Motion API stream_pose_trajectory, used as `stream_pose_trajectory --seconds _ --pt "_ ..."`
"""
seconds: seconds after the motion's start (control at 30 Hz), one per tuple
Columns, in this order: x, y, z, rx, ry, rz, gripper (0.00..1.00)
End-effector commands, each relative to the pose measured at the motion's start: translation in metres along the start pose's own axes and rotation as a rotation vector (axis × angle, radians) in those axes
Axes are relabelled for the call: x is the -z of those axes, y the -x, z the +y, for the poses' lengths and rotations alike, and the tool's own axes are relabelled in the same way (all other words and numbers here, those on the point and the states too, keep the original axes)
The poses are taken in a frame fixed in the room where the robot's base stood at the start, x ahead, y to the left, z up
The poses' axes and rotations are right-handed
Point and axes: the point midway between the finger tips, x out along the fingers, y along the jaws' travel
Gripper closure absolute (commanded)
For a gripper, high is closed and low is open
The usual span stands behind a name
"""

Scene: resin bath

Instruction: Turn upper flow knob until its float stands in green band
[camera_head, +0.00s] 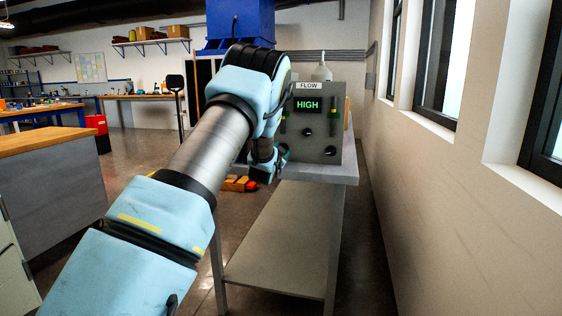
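The grey flow panel (322,154) stands on the far end of a metal table, with a FLOW label on top. Its display (308,105) reads HIGH in green. The upper knob (307,132) is dark and sits below the display; the lower knob (330,151) is further right. A narrow flow tube (333,118) shows at the right of the display and another (283,122) at the left, partly behind my arm. The floats and green bands are too small to tell. My gripper (281,158) is left of the knobs, apart from them, mostly hidden by my wrist.
The table (333,172) has a bare lower shelf (280,245). A white bottle (322,70) stands behind the panel. A wall with windows runs close along the right. A wood-topped bench (45,138) stands at left. An orange object (236,184) lies low beyond my arm.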

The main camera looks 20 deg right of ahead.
Motion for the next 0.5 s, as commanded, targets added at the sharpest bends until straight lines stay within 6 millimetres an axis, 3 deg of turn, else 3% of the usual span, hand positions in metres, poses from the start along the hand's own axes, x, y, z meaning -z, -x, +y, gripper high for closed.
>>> stream_pose_trajectory --seconds 0.5 --pt "-0.0026 0.0001 0.0037 -0.001 -0.395 0.0 1.0"
